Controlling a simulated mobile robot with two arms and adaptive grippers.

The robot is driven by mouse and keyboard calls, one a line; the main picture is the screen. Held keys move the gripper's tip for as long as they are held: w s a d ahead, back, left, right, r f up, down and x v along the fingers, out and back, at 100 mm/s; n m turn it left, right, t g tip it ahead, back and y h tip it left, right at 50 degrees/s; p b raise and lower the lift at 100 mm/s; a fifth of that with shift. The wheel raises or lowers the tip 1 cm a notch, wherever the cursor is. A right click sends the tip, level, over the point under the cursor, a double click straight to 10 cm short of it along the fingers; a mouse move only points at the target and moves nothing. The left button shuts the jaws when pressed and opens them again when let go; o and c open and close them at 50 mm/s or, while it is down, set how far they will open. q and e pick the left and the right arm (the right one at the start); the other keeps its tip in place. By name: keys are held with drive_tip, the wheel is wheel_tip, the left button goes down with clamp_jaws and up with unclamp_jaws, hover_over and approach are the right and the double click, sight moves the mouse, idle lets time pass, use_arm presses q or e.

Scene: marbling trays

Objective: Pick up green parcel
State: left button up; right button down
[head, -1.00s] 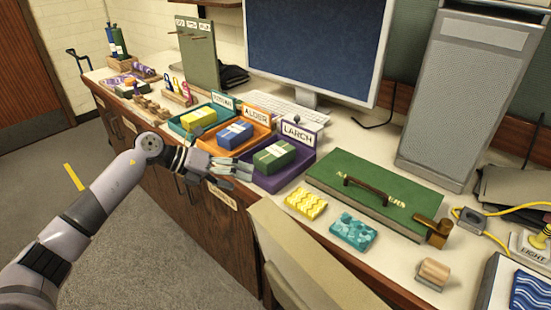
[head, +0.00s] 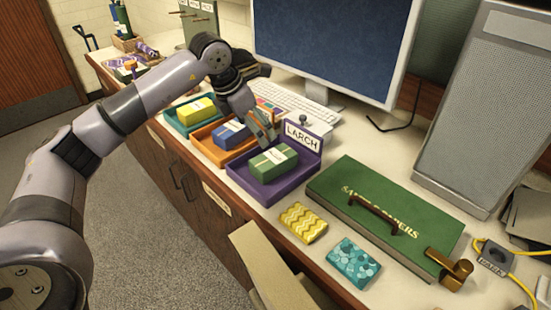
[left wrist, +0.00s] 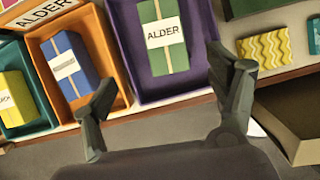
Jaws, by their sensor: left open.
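The green parcel (head: 273,161) lies in the purple tray (head: 265,202), which has a LARCH card. In the left wrist view the parcel (left wrist: 166,62) has a pale band and a label reading ALDER. My left gripper (head: 264,128) is above and just behind the parcel, with its fingers pointing down towards the trays. In the left wrist view its fingers (left wrist: 165,84) are spread and empty, with the parcel beyond them. My right gripper is not in view.
An orange tray (head: 213,157) holds a blue parcel (head: 230,131), and a teal tray (head: 178,125) holds a yellow one (head: 195,110). A green case (head: 340,185), a yellow patterned block (head: 304,222) and a teal one (head: 354,261) lie to the right. The monitor (head: 335,50) stands behind.

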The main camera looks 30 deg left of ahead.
sight(273, 157)
use_arm(q)
drive_tip(key=x, duration=0.4)
drive_tip(key=shift+d+p, duration=0.1)
drive_tip(key=shift+p, duration=0.25)
drive_tip(key=shift+x, duration=1.1)
drive_tip(key=p+x, duration=0.1)
drive_tip(key=x, duration=0.4)
drive_tip(key=p+x, duration=0.1)
drive_tip(key=x, duration=0.1)
drive_tip(key=shift+d+f, duration=0.1)
drive_tip(key=shift+d, duration=0.35)
drive_tip(key=shift+w+f, duration=0.15)
drive_tip(key=shift+f, duration=0.15)
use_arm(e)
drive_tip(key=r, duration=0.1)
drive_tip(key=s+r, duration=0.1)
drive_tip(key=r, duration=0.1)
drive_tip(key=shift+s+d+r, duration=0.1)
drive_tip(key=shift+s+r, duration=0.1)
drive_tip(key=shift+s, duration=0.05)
use_arm(q)
drive_tip(key=shift+c, duration=0.4)
